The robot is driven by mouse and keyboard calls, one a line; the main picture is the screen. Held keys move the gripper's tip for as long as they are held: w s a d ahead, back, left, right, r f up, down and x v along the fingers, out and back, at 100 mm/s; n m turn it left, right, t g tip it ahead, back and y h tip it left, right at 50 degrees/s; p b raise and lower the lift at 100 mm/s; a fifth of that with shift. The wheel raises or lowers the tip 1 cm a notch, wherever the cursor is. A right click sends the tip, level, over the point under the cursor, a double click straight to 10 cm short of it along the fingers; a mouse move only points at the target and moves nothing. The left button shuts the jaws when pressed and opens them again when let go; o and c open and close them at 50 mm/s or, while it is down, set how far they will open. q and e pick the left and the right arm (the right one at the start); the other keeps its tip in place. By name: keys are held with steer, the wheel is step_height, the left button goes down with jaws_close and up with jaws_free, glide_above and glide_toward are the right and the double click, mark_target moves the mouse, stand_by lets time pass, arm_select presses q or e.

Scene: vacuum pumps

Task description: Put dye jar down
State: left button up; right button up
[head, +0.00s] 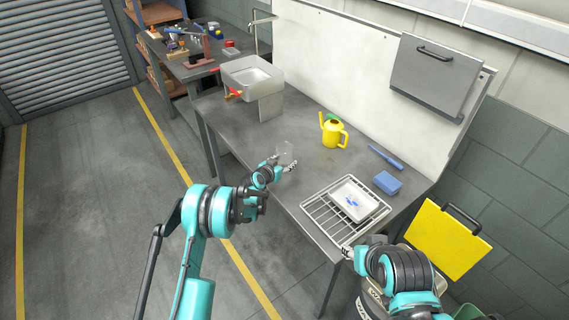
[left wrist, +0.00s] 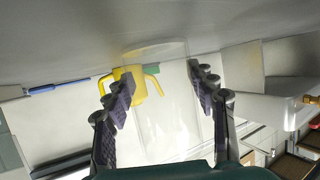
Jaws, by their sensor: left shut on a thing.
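The dye jar (head: 287,151) is a clear, see-through vessel at the front edge of the grey workbench. My left gripper (head: 282,163) is shut around its sides. In the left wrist view, which is upside down, the jar (left wrist: 168,110) stands between the two dark finger pads of the left gripper (left wrist: 162,88). I cannot tell whether its base touches the bench top. My right gripper (head: 347,252) is at the front corner of the wire rack, small and partly hidden by its arm; its fingers are unclear.
A wire rack (head: 318,213) holds a white tray (head: 371,205) with small blue pieces. A yellow watering can (head: 333,131), a blue box (head: 387,182) and a blue tool (head: 385,157) stand behind. A sink (head: 252,72) is at the left. The bench between sink and can is clear.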

arm_select(q)
steer(key=o, duration=1.4)
steer(key=shift+f, duration=0.1)
steer(key=shift+c, duration=0.2)
